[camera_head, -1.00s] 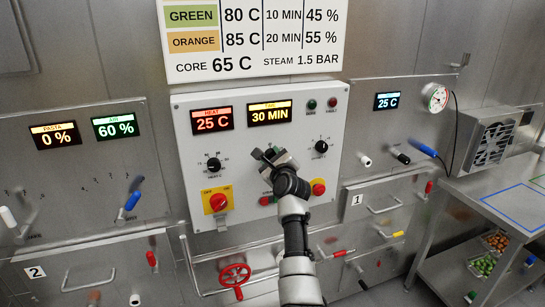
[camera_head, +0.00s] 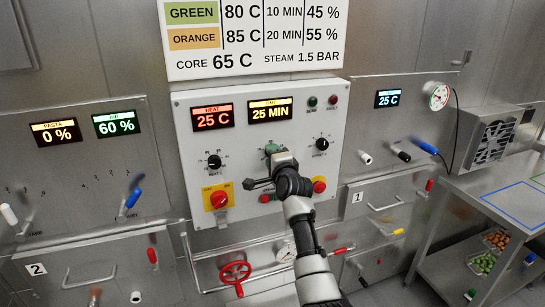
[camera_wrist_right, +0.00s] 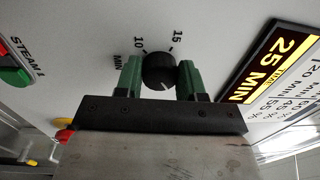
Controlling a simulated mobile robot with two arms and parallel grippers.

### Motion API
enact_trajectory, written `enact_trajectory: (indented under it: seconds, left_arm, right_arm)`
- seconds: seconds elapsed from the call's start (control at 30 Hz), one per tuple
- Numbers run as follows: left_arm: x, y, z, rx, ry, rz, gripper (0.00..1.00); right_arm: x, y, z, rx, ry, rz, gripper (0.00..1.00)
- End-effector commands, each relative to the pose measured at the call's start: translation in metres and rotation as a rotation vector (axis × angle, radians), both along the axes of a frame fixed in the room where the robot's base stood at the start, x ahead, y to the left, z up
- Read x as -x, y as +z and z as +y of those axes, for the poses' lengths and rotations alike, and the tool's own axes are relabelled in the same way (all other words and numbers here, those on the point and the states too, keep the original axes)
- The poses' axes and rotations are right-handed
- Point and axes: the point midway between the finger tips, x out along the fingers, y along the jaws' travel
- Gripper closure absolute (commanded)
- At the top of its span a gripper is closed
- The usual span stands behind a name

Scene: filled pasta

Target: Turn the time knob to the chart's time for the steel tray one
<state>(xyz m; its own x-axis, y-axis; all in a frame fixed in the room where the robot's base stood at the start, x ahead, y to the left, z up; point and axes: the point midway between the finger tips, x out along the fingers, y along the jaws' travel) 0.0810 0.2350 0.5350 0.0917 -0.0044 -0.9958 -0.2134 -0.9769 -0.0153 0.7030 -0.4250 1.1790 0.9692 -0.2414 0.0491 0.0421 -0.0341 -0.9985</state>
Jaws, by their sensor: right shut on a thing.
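The black time knob (camera_wrist_right: 159,71) sits between the green fingertips of my right gripper (camera_wrist_right: 160,78) in the right wrist view, which is shut on it. In the head view my right gripper (camera_head: 272,150) mostly covers the knob on the white panel. The time display (camera_head: 270,109) reads 25 MIN. The chart (camera_head: 256,38) lists green with 10 MIN and orange with 20 MIN. I cannot make out a steel tray marked one; a label "1" (camera_head: 357,197) is on a drawer front. My left gripper is out of view.
The heat display (camera_head: 212,116) reads 25 C, with the heat knob (camera_head: 214,162) below it. A red-yellow switch (camera_head: 218,197) and a red button (camera_head: 319,186) flank my right arm. A steel table (camera_head: 500,190) stands right, with crates of green and orange items below.

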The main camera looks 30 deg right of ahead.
Motion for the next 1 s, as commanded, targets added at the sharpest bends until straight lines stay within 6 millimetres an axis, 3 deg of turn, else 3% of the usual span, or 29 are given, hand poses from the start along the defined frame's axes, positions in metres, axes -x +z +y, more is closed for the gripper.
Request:
enact_trajectory:
  seconds: [1.0]
  left_arm:
    - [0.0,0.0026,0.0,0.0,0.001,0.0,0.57]
  right_arm:
    - [0.0008,0.0011,-0.0039,0.942,-0.004,0.221,0.85]
